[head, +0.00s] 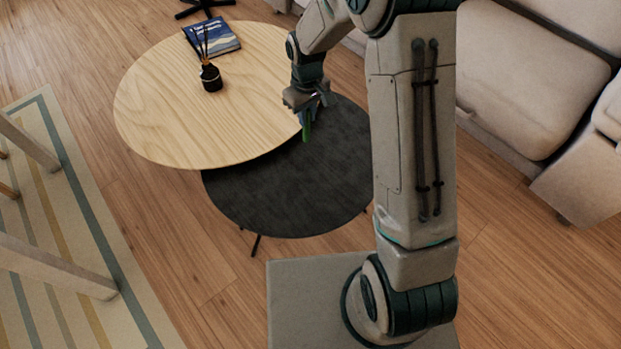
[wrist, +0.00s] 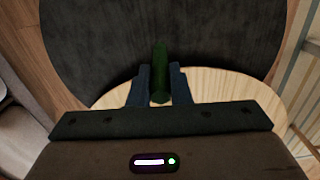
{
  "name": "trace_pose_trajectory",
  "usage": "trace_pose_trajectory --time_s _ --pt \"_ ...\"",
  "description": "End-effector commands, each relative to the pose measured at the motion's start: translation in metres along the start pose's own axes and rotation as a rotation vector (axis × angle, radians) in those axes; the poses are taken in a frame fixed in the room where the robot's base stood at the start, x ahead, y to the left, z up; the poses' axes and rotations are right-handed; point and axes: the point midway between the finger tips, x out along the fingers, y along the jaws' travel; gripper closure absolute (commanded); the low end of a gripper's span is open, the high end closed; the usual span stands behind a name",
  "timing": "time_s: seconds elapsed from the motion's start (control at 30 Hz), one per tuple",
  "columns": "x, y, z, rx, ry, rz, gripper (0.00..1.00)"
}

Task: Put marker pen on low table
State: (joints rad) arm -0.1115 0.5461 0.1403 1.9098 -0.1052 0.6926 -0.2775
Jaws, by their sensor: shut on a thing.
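My gripper (head: 308,108) is shut on a green marker pen (head: 306,130), which hangs roughly upright below the fingers. In the wrist view the marker pen (wrist: 160,72) is between the two blue fingers of my gripper (wrist: 160,85). In the head view the pen shows in front of the dark round table (head: 290,190), the lower of two overlapping tables, near the edge of the light wood table (head: 165,110). In the wrist view the dark table top (wrist: 90,50) lies beyond the pen. I cannot tell the gap between pen and table.
A black reed diffuser (head: 211,78) and a blue book (head: 212,37) are on the wood table. A beige sofa (head: 525,90) stands at the right. A striped rug (head: 75,220) with pale wooden legs is at the left. The dark table's visible top is clear.

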Motion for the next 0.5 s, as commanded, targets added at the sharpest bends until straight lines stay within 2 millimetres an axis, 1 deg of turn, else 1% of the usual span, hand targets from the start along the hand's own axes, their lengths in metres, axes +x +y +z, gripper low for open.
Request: trace_pose_trajectory --time_s 0.03,0.13,0.23,0.37,0.5 --pt "0.004 -0.002 -0.002 -0.015 0.001 0.002 1.0" --pt "0.001 -0.004 -0.003 -0.033 -0.001 0.004 1.0" --pt "0.005 0.001 0.003 -0.037 -0.003 0.005 1.0" --pt "0.02 0.018 0.022 -0.034 -0.005 0.004 1.0" --pt "0.041 0.04 0.048 -0.033 -0.005 0.003 1.0"
